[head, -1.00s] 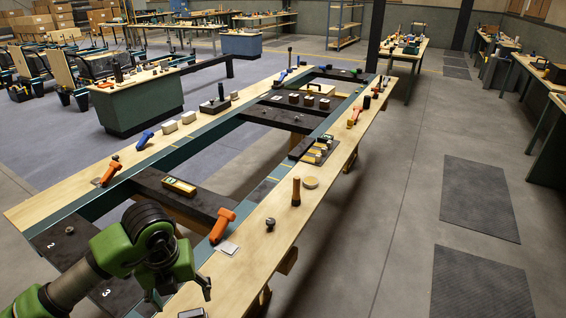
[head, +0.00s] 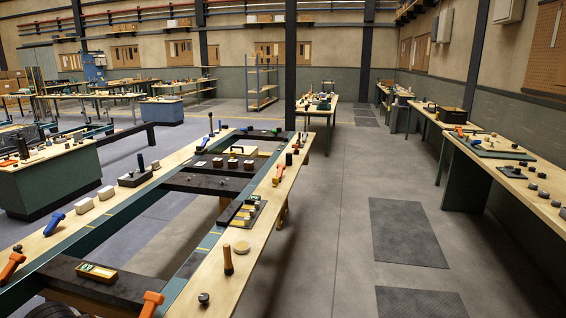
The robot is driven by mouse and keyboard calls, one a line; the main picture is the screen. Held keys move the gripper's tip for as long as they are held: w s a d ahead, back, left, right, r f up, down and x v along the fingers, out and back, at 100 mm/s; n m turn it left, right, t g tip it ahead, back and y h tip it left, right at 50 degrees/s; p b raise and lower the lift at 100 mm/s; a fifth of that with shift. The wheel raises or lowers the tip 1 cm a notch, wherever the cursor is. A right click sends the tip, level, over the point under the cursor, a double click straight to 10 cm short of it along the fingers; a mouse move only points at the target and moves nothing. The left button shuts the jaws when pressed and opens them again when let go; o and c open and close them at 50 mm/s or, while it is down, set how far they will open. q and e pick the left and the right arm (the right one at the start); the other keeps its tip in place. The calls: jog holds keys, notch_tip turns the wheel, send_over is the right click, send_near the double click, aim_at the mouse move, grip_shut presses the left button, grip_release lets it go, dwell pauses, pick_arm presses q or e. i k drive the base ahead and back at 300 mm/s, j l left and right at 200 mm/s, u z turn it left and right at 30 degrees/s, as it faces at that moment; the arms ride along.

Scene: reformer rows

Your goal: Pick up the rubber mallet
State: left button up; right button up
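I cannot make out a rubber mallet for certain. A brown wooden handle-like piece (head: 228,260) stands upright on the near right wooden rail of the long frame bench. A dark upright cylinder (head: 289,159) stands farther along the same rail. A black upright piece (head: 140,162) rises from a dark block on the left rail. None of these shows a clear mallet head. Neither of my grippers is in the head view.
A green-legged workbench (head: 505,180) with small parts runs along the right. The grey aisle floor between is clear, with flat dark mats (head: 408,232).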

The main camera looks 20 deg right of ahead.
aim_at(288, 157)
jog(key=u, duration=0.5)
jog(key=z, duration=1.35)
